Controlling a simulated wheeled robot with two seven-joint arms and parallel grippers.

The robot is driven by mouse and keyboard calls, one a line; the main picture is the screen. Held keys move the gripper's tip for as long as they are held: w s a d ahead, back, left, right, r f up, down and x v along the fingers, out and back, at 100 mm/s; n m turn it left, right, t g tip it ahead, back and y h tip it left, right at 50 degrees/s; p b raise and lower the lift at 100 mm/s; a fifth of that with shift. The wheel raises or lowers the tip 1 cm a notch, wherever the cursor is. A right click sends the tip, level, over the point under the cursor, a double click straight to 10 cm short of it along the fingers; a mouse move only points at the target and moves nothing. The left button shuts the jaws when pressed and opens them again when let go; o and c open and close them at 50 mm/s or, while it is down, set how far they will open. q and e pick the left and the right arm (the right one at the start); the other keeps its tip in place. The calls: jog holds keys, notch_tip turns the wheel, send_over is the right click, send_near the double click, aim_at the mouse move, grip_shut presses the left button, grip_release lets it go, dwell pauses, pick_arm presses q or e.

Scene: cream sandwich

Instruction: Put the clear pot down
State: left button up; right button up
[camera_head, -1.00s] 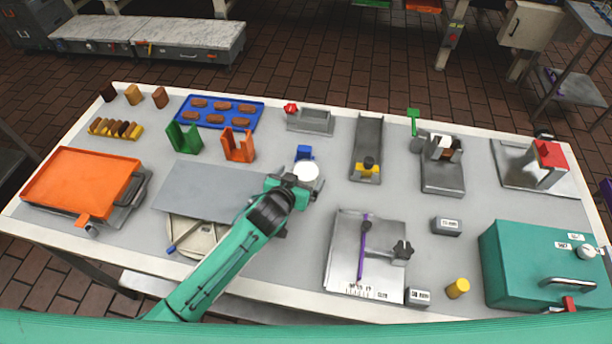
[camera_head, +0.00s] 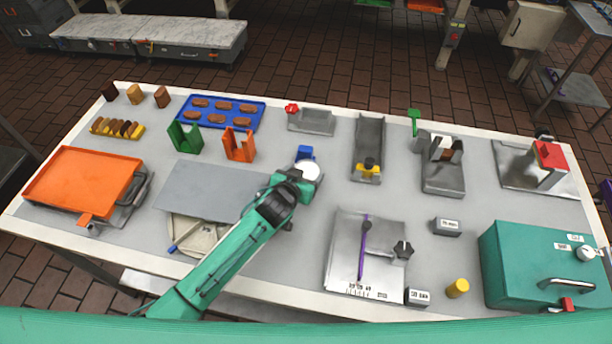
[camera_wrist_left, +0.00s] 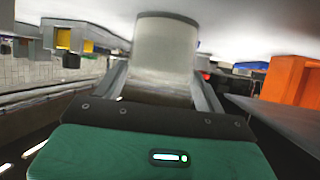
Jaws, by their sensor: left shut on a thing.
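The clear pot (camera_wrist_left: 165,42) is a pale, see-through cylinder standing upright between my left gripper's fingers in the left wrist view. In the head view its round white top (camera_head: 307,171) shows just beyond my left gripper (camera_head: 297,181), near the middle of the table, in front of a small blue block (camera_head: 304,153). My left gripper is shut on the pot; its fingers also show in the wrist view (camera_wrist_left: 162,82). The wrist hides the pot's lower part in the head view, so I cannot tell whether its base touches the table. My right gripper is not in view.
A grey plate (camera_head: 208,190) lies left of the gripper, with an orange stand (camera_head: 239,146) behind it. A metal slide with a yellow part (camera_head: 368,145) stands to the right. A metal board with a purple rod (camera_head: 345,270) lies at the front right. Bare tabletop lies between.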

pick_arm(q)
jog(key=shift+r, duration=0.1)
notch_tip(320, 180, up, 20)
jog(key=b, duration=0.3)
jog(key=s+a+f+n+y, duration=0.2)
jog(key=s+a, duration=0.2)
jog(key=a, duration=0.6)
jog(key=shift+s+a+f+n+t, duration=0.15)
jog(key=shift+s+f+n+t, duration=0.15)
jog(key=shift+t, duration=0.1)
jog(key=s+a+y, duration=0.1)
jog(key=s+a, duration=0.1)
jog(key=a, duration=0.1)
jog(key=s+a+n+y, duration=0.1)
jog(key=s+a, duration=0.1)
jog(key=a, duration=0.1)
jog(key=s+a+n, duration=0.1)
jog(key=s+a, duration=0.1)
jog(key=a, duration=0.1)
jog(key=shift+a+f+y, duration=0.15)
jog(key=shift+a+y, duration=0.15)
jog(key=shift+y, duration=0.1)
jog(key=s+f, duration=0.1)
jog(key=f, duration=0.1)
jog(key=s+f, duration=0.4)
jog(key=shift+a, duration=0.3)
jog(key=shift+d, duration=0.1)
